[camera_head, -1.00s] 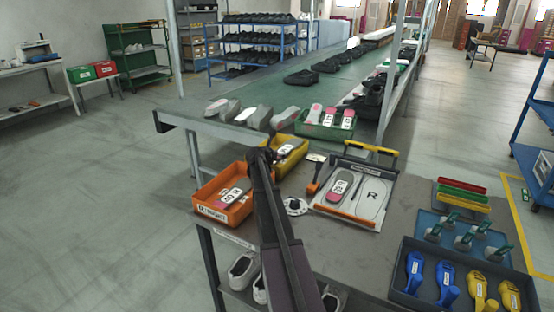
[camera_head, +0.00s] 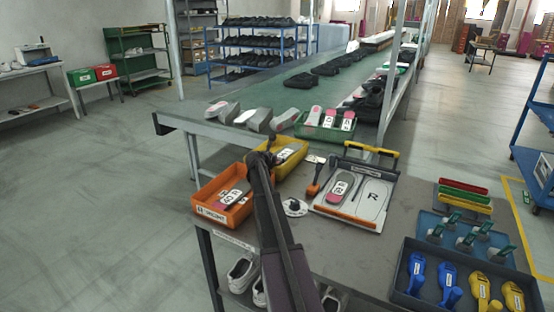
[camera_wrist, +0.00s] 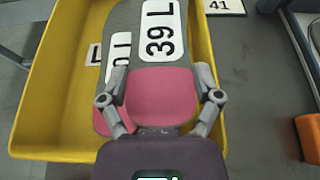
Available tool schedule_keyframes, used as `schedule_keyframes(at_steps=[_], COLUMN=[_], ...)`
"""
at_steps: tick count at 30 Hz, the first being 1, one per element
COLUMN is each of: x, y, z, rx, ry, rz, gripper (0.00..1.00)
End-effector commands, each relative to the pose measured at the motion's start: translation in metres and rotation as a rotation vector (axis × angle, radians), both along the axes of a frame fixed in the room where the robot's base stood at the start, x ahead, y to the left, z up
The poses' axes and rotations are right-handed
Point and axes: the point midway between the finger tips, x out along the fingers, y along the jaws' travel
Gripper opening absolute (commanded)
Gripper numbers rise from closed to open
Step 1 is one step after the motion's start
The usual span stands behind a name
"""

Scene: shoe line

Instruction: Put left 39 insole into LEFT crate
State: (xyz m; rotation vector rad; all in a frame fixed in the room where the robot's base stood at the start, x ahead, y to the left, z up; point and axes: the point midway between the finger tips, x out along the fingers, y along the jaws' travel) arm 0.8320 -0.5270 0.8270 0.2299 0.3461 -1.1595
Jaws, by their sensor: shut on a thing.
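The insole labelled 39 L (camera_wrist: 162,88), grey with a pink heel, is in the wrist view. My gripper (camera_wrist: 161,78) is shut on its pink heel, one finger on each side. The insole is over the yellow crate (camera_wrist: 50,110); whether it touches anything below cannot be told. Another insole with a partly hidden label (camera_wrist: 117,60) lies under it to the left. In the head view, my arm reaches to the yellow crate (camera_head: 303,166) and hides part of it; the fingertips are not clear there.
An orange crate (camera_head: 236,218) with insoles stands left of my arm. A white board (camera_head: 345,210) marked R holds one insole on its left side. A green crate (camera_head: 327,132) with insoles stands behind. Blue trays (camera_head: 400,290) with tools are at right.

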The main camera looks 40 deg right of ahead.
Motion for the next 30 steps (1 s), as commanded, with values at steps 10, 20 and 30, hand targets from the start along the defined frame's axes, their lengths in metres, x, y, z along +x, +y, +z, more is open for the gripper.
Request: schedule_keyframes(at_steps=[10, 20, 30], x=[0.000, 0.000, 0.000], y=[0.000, 0.000, 0.001], z=[0.000, 0.001, 0.016], rx=[0.000, 0.000, 0.000], ry=[0.000, 0.000, 0.000], rz=[0.000, 0.000, 0.001], gripper=[1.00, 1.00, 1.00])
